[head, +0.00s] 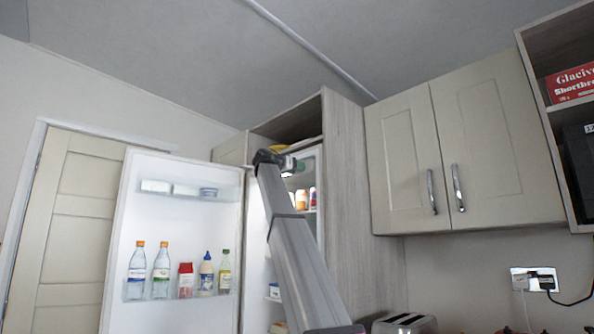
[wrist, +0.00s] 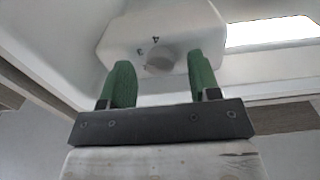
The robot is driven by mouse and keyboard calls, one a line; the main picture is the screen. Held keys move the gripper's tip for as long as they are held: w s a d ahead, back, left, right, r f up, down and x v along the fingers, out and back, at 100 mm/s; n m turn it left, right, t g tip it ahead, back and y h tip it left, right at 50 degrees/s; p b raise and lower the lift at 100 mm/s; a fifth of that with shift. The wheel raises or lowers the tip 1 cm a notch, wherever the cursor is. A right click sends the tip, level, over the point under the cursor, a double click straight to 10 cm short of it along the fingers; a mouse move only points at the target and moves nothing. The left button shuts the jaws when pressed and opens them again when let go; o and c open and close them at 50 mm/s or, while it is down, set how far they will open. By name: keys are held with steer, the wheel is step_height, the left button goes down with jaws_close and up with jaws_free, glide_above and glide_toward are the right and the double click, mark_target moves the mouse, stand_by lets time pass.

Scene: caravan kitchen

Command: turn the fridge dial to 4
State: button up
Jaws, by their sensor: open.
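My gripper (wrist: 158,78) is open, with one green finger on each side of the dial in the picture. I cannot tell whether either finger touches it. In the head view my gripper (head: 291,168) is at the top of the open fridge, mostly hidden behind my arm. The dial is not visible there.
The fridge door (head: 180,245) stands open to the left, with bottles on its shelf. A wooden side panel (head: 350,190) bounds the fridge on the right. Items stand on shelves inside. A bright lit panel (wrist: 272,31) is right of the housing.

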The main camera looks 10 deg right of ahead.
steer(key=shift+w+d, duration=0.2)
steer(key=shift+d, duration=0.1)
steer(key=shift+c, duration=0.3)
steer(key=c, duration=0.9)
steer(key=shift+o, duration=0.2)
steer(key=m, duration=1.2)
